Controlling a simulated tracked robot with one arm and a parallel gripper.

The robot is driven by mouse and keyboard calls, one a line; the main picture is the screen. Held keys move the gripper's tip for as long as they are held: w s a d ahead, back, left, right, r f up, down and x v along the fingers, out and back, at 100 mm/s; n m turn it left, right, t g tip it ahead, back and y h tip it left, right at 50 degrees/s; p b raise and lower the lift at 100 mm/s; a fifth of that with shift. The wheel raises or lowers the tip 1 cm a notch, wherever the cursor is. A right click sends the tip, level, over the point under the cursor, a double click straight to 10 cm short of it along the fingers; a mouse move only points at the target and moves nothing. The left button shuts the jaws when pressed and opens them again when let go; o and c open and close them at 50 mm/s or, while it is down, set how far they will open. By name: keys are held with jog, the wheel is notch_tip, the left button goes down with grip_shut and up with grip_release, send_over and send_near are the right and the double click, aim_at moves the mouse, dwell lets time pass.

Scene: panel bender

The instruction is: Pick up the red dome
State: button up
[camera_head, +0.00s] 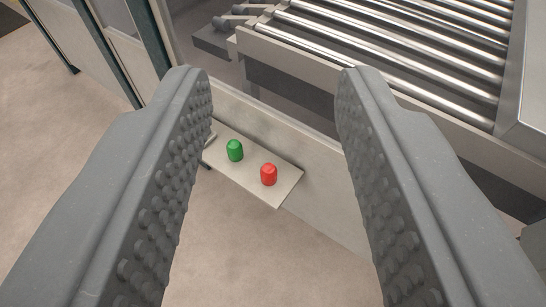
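The red dome (269,174) stands upright on a small pale shelf (282,193), near the shelf's right end. A green dome (235,150) stands beside it to the left, a short gap apart. My gripper (268,75) is open and empty, with its two grey studded fingers wide apart. In the picture both domes appear between the fingers, well beyond them and not touched. The left finger hides part of the shelf's left end.
The shelf adjoins a pale panel wall (325,222). Behind it is a roller conveyor (390,45) with metal rollers. A dark-framed glass panel (120,45) stands at the upper left. Bare floor (240,255) lies below the shelf.

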jog(key=shift+w+a, duration=0.2)
jog(key=shift+w, duration=0.2)
jog(key=shift+o, duration=0.3)
jog(key=shift+s+r, duration=0.1)
